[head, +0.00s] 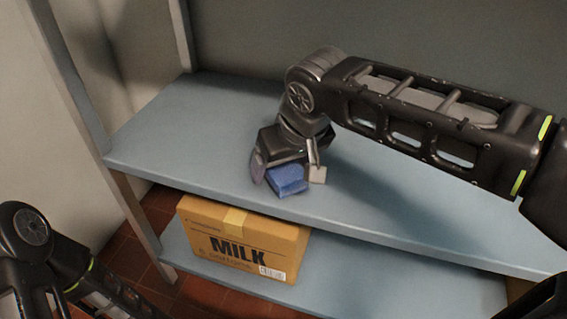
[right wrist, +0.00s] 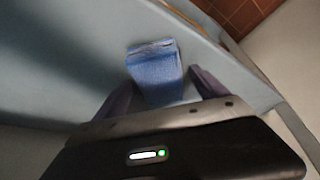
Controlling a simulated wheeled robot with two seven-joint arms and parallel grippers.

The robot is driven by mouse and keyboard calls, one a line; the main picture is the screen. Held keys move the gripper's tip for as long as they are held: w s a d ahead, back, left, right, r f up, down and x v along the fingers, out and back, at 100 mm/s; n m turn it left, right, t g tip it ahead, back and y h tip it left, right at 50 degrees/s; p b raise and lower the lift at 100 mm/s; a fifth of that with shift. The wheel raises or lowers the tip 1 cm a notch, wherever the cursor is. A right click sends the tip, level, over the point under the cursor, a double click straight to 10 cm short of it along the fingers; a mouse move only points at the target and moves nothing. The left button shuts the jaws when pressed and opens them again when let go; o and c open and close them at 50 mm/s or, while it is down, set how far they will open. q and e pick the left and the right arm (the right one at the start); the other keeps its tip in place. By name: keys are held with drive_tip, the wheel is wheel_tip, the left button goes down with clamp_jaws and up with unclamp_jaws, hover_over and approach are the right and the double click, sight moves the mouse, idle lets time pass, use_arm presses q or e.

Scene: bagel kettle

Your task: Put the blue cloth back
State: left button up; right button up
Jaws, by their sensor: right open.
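The blue cloth (head: 287,181) is a folded block near the front edge of the upper shelf (head: 400,200). My right gripper (head: 290,175) is over it, with one finger on each side, and is open. In the right wrist view the cloth (right wrist: 155,70) lies between the two fingers (right wrist: 160,95), and a gap shows between it and the right finger. The near end of the cloth is hidden by the gripper body there. The left arm (head: 45,260) shows at the lower left of the head view, but its fingertips cannot be made out.
A cardboard box marked MILK (head: 240,240) stands on the lower shelf (head: 390,287), below and left of the cloth. A shelf post (head: 132,220) stands at the left. The upper shelf is clear left of the gripper.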

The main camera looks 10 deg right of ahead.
drive_tip(key=shift+r, duration=0.1)
drive_tip(key=shift+r, duration=0.3)
drive_tip(key=p+v, duration=0.5)
drive_tip(key=v, duration=0.6)
drive_tip(key=shift+s+r+p, duration=0.25)
drive_tip(key=shift+p, duration=0.1)
